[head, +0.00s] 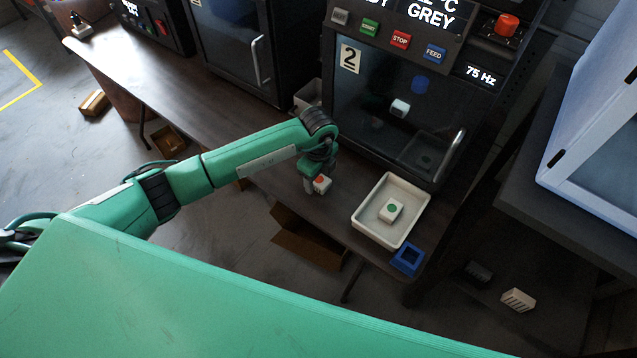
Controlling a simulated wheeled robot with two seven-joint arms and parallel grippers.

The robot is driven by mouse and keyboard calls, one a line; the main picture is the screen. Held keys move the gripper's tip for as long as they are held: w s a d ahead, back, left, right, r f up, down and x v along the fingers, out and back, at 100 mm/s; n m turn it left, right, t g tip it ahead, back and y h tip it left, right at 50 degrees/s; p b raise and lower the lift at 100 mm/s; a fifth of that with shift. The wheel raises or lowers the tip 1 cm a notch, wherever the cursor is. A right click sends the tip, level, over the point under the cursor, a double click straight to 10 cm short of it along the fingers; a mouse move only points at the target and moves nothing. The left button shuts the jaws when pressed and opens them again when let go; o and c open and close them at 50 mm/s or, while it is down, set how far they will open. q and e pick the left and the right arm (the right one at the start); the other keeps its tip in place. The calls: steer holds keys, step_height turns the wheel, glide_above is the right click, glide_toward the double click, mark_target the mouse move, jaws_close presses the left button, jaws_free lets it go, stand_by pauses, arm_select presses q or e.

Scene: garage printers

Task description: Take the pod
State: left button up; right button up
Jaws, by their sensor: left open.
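My left gripper (311,186) points down at the table's front edge, below the bent green wrist. It is open. Which block is the pod is not clear from the picture. My right gripper is out of view.
Printer 2 (392,120) stands behind the tray, with a dark glass door, a handle and coloured buttons. A blue square frame (408,259) sits at the table corner. An open cardboard box (305,240) is on the floor below. The dark table (190,100) is mostly clear to the left.

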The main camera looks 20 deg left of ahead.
mark_target(318, 180)
arm_select(q)
steer(key=shift+c, duration=0.2)
steer(key=c, duration=0.9)
steer(key=shift+r+p, duration=1.55)
steer(key=shift+r, duration=0.5)
